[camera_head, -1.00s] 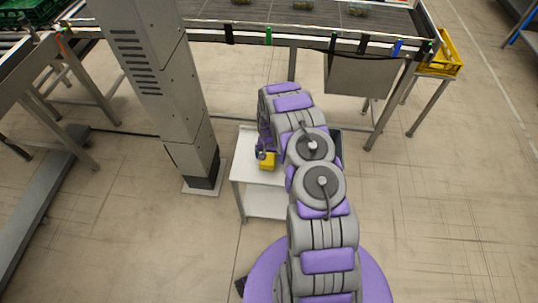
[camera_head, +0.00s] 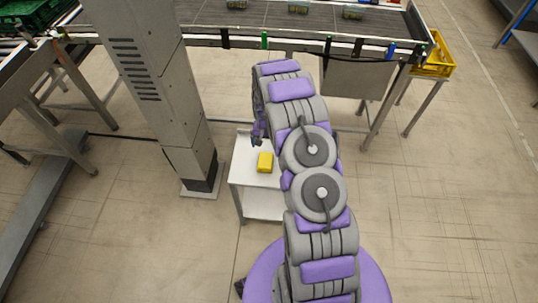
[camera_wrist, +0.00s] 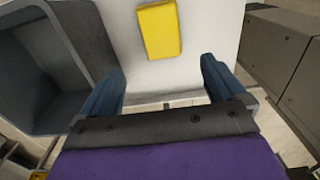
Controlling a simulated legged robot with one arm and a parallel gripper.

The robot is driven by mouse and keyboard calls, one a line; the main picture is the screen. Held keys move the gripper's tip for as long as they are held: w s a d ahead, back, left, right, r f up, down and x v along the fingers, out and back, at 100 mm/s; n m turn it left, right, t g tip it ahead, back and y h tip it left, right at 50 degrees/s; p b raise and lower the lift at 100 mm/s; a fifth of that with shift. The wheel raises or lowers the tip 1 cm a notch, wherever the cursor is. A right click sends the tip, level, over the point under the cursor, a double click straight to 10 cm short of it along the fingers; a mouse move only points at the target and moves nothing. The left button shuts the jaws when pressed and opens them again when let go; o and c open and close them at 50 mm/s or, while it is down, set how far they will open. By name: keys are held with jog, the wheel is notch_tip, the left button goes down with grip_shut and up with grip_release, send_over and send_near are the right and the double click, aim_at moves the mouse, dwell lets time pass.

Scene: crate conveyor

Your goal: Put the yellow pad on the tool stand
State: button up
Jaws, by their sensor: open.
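The yellow pad (camera_head: 265,162) lies on the white top of the tool stand (camera_head: 243,174), a small two-level stand beside the grey column. In the wrist view the yellow pad (camera_wrist: 159,31) lies flat on the white stand top (camera_wrist: 212,40), beyond my fingertips. My gripper (camera_wrist: 163,88) is open and empty, its two blue fingers apart, with clear space between them and the pad. In the head view my gripper (camera_head: 257,141) is small and partly hidden by my arm, just above and behind the pad.
A dark grey open bin (camera_wrist: 50,70) sits at the left of the wrist view. The grey column (camera_head: 160,90) stands close left of the stand. The conveyor (camera_head: 330,30) runs behind, with a yellow crate (camera_head: 437,58) at its right end. Floor to the right is clear.

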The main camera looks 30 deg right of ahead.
jog(key=s+a+r+n, duration=0.1)
jog(key=s+a+r, duration=0.3)
jog(key=r, duration=0.5)
jog(key=s+a+r+n, duration=0.1)
jog(key=s+a+r, duration=0.3)
jog(key=r, duration=0.6)
jog(key=s+a+r+n, duration=0.1)
jog(key=s+a+r, duration=0.1)
jog(key=s+r, duration=0.55)
jog(key=s+a+r+n, duration=0.1)
jog(key=s+a+r, duration=0.1)
jog(key=s, duration=0.6)
jog(key=s+a+r+n+g, duration=0.1)
jog(key=s+a+r, duration=0.1)
jog(key=s+r, duration=0.3)
jog(key=s+a+r+n, duration=0.1)
jog(key=s+a+r, duration=0.2)
jog(key=s, duration=0.9)
jog(key=shift+s+r+n+g, duration=0.2)
jog(key=shift+r+n+g, duration=0.2)
jog(key=shift+r, duration=0.25)
